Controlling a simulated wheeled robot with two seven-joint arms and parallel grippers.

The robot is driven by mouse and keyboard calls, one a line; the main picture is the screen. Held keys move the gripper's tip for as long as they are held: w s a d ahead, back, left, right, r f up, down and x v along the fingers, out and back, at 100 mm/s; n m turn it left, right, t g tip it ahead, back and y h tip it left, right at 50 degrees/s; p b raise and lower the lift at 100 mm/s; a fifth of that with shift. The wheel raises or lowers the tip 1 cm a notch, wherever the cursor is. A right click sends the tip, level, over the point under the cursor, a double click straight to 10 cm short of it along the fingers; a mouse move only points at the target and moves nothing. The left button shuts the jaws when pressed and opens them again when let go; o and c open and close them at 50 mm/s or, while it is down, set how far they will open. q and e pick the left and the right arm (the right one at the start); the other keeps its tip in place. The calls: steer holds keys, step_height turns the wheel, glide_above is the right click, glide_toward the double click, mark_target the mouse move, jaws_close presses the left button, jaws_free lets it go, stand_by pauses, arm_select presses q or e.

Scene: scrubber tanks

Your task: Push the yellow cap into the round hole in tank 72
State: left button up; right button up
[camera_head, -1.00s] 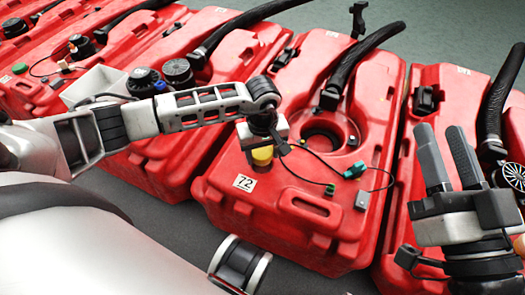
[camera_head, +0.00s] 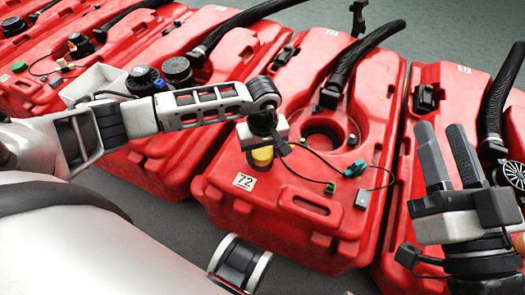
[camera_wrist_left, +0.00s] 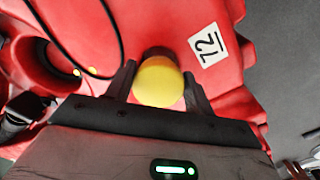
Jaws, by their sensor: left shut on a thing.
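Tank 72 (camera_head: 330,180) is the red tank in the middle of the head view, with a white "72" label (camera_head: 243,181) on its front left. The yellow cap (camera_head: 262,156) is over the tank's top just behind the label. My left gripper (camera_head: 262,148) points down and is shut on the cap. In the left wrist view the yellow cap (camera_wrist_left: 158,82) sits between both fingers, with a dark round patch at its far edge. The cap hides most of the small hole, so I cannot tell how deep it sits. My right gripper (camera_head: 447,158) is at the right, fingers up, apart and empty.
The tank's large round opening (camera_head: 322,139) lies right of my left gripper. A black hose (camera_head: 361,63) rises behind. More red tanks stand on both sides, with a white box (camera_head: 95,84) at left.

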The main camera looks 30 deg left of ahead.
arm_select(q)
steer(key=shift+f, duration=0.25)
steer(key=shift+f+b, duration=0.25)
steer(key=shift+b, duration=0.25)
steer(key=shift+f, duration=0.1)
steer(key=shift+f+b, duration=0.35)
steer(key=shift+b, duration=0.1)
steer(key=shift+f, duration=0.15)
stand_by(0.3)
